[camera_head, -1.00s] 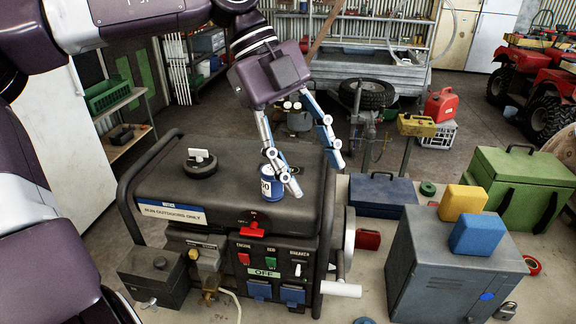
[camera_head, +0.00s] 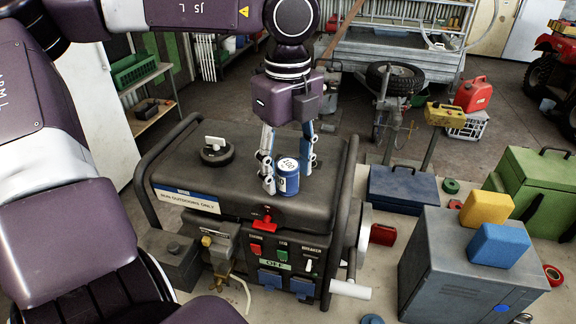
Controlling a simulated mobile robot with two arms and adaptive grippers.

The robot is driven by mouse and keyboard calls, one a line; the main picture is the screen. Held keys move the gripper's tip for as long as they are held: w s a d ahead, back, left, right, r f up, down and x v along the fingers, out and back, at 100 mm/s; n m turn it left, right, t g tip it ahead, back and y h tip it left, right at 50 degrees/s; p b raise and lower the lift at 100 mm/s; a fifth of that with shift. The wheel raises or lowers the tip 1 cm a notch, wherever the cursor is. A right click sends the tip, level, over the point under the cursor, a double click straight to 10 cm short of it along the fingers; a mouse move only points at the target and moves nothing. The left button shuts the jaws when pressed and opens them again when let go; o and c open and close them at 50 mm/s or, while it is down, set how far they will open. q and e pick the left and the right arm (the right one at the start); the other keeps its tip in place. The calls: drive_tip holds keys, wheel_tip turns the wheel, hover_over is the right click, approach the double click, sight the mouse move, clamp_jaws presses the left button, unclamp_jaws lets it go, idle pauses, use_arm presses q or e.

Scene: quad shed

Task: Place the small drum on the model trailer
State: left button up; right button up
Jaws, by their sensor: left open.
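The small drum (camera_head: 289,184) is a blue can with a white top carrying dark print. It stands upright on the black top of the generator, near its front edge. My left gripper (camera_head: 287,173) points down over it, fingers apart. One finger is close at the drum's left side and the other is to its right, slightly behind. I cannot tell whether either finger touches it. My right gripper is not in view. I cannot make out a model trailer; a full-size grey trailer (camera_head: 408,50) stands at the back.
The generator (camera_head: 335,195) has a fuel cap (camera_head: 216,152) left of the drum and a red lever (camera_head: 262,219) in front. To the right are a grey cabinet (camera_head: 425,265) with yellow and blue blocks (camera_head: 500,246) on top, a blue box (camera_head: 402,188) and a green chest (camera_head: 525,180).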

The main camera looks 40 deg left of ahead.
use_arm(q)
clamp_jaws()
idle(0.4)
